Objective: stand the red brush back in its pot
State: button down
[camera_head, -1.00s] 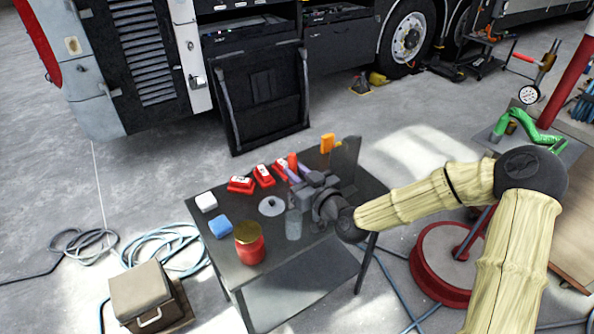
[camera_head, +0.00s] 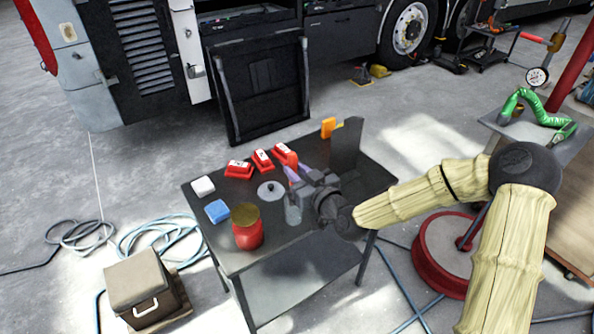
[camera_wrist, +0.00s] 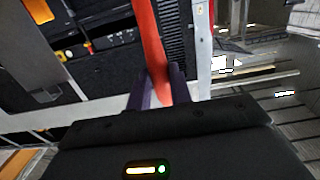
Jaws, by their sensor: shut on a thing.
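The red brush (camera_wrist: 152,50) is held between the purple fingers of my gripper (camera_wrist: 157,90). In the wrist view its red length runs up from the fingers to the top edge, slightly tilted. In the head view my gripper (camera_head: 297,175) is over the right part of the dark table, and the brush is mostly lost against the red boxes behind. A clear glass pot (camera_head: 293,211) stands on the table just below my gripper in the picture, partly covered by it. The brush's lower end is hidden, and I cannot tell its height above the table.
On the table (camera_head: 262,268) stand a red jar with a gold lid (camera_head: 247,231), a grey disc (camera_head: 270,190), blue (camera_head: 217,211) and white (camera_head: 202,187) blocks, several red boxes (camera_head: 238,169) and an upright dark panel (camera_head: 345,148). Hoses lie on the floor left.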

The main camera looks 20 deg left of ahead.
jog(key=shift+f+b, duration=1)
jog(key=shift+f, duration=0.3)
jog(key=c, duration=1.2)
grip_release()
jog(key=shift+s, duration=0.1)
jog(key=p+v, duration=0.2)
jog(key=v, duration=0.2)
jog(key=p+v, duration=0.3)
jog(key=v, duration=0.1)
jog(key=p+v, duration=0.2)
jog(key=v, duration=0.2)
jog(key=shift+w+d+r+p, duration=0.1)
jog(key=shift+w+r+p, duration=0.15)
jog(key=shift+r+p, duration=0.15)
jog(key=p, duration=0.2)
jog(key=shift+s+d+p, duration=0.1)
jog(key=shift+d+p, duration=0.15)
jog(key=shift+p, duration=0.05)
